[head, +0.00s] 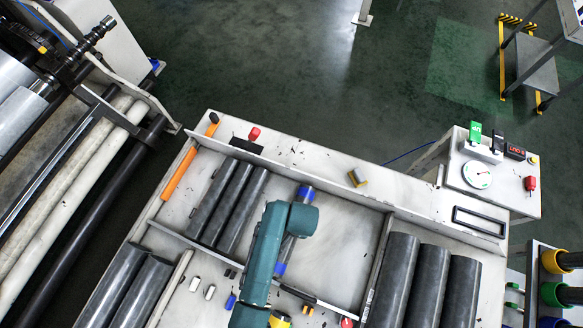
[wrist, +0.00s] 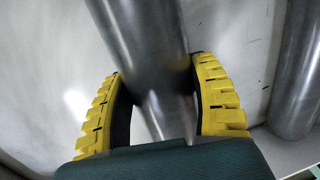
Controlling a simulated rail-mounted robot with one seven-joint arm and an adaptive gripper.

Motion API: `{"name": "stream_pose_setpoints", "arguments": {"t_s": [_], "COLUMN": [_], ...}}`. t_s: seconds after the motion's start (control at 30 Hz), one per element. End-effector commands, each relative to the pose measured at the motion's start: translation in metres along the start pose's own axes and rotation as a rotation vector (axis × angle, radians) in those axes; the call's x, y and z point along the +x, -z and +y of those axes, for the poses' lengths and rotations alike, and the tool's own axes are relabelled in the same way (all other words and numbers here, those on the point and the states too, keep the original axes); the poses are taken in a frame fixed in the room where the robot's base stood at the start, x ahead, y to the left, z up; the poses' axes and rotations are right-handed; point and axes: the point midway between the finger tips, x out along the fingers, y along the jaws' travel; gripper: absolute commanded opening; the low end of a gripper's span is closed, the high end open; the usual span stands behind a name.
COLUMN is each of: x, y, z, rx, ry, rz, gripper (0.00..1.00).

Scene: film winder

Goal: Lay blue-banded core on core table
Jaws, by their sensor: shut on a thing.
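The blue-banded core (head: 288,249) is a grey cylinder with a blue band at each end. In the head view it lies lengthwise over the middle bay of the white core table (head: 345,235), partly hidden by my arm. I cannot tell whether it touches the table surface. My gripper (wrist: 159,68) has its yellow fingers on both sides of the grey core (wrist: 145,25) in the wrist view and is shut on it. The bands are out of the wrist view.
Several dark grey cores (head: 228,208) lie in the bay to the left, beside the held core. Larger dark cylinders (head: 428,285) fill the right bay behind a divider (head: 377,262). An orange-handled tool (head: 177,172) lies at the left edge. Bare table shows right of the held core.

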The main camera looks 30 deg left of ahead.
Motion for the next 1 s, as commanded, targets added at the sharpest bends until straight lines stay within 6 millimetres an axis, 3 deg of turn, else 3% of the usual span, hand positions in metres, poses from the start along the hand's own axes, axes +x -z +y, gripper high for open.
{"name": "stream_pose_setpoints", "arguments": {"t_s": [0.03,0.2,0.63,0.77,1.0], "x": [0.001,0.0,-0.004,-0.026,-0.087], "y": [0.001,0.001,0.0,0.001,0.001], "z": [0.0,0.0,0.0,0.0,0.0], "rx": [0.0,0.0,0.0,0.0,0.001], "ry": [0.0,0.0,0.0,0.001,0.001], "rz": [0.001,0.001,0.001,0.005,0.005], "gripper": [0.64,0.92,0.92,0.92,0.92]}}
